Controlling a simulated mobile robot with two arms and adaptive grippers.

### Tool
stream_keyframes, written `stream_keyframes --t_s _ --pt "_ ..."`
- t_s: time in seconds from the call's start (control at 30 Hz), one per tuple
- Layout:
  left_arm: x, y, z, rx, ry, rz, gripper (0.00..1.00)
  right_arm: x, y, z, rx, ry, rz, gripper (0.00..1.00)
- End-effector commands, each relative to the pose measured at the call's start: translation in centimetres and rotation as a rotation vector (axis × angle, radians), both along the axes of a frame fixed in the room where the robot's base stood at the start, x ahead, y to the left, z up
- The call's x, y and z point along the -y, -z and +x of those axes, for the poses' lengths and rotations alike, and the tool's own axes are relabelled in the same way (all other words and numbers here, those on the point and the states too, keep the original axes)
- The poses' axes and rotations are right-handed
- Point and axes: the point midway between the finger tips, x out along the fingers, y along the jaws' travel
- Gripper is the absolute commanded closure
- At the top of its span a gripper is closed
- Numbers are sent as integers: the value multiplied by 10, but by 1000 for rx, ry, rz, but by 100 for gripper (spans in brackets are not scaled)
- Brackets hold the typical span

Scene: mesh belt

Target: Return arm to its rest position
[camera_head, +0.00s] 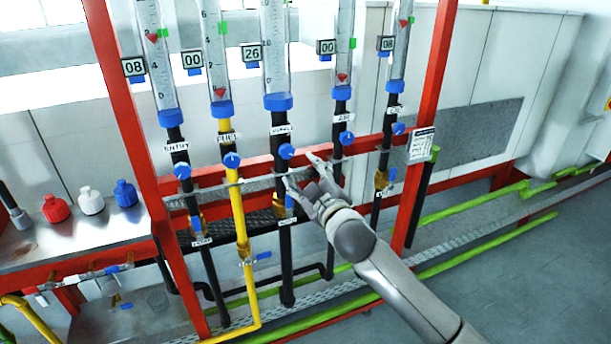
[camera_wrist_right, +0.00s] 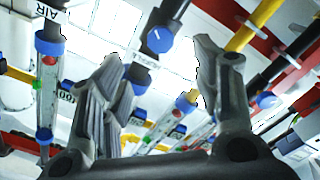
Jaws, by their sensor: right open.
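My right arm (camera_head: 395,280) reaches in from the lower right in the head view. Its gripper (camera_head: 302,172) is open and empty, in front of the black pipe of the middle flowmeter (camera_head: 278,55), just below and right of that pipe's blue knob (camera_head: 286,151). In the right wrist view the two fingers of the right gripper (camera_wrist_right: 160,85) stand apart, with a blue knob (camera_wrist_right: 160,39) seen beyond the gap. I cannot tell whether a finger touches the pipe or knob. My left gripper is not in view.
A red frame (camera_head: 432,80) holds several flowmeters with labelled pipes, blue knobs and lower valves. A yellow pipe (camera_head: 238,205) runs left of the gripper. Red, white and blue caps (camera_head: 91,200) stand on a metal shelf at left. Green pipes (camera_head: 480,252) run low; the grey floor (camera_head: 530,290) at right is clear.

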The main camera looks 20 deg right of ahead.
Motion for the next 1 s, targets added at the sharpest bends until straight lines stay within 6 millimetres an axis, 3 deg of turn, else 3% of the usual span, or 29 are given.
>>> stream_keyframes --t_s 0.43,0.57,0.67,0.77,0.87,1.0 --pt "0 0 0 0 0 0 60 0 1 0 -2 1 1 43" --pt "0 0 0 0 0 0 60 4 29 3 -49 9 12 43" --pt "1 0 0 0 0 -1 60 11 83 6 -139 26 35 43" --pt "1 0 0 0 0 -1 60 21 158 0 -258 48 66 43" --pt "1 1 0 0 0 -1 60 28 233 -16 -379 72 101 43" --pt "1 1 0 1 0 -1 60 35 334 -55 -542 109 146 43"
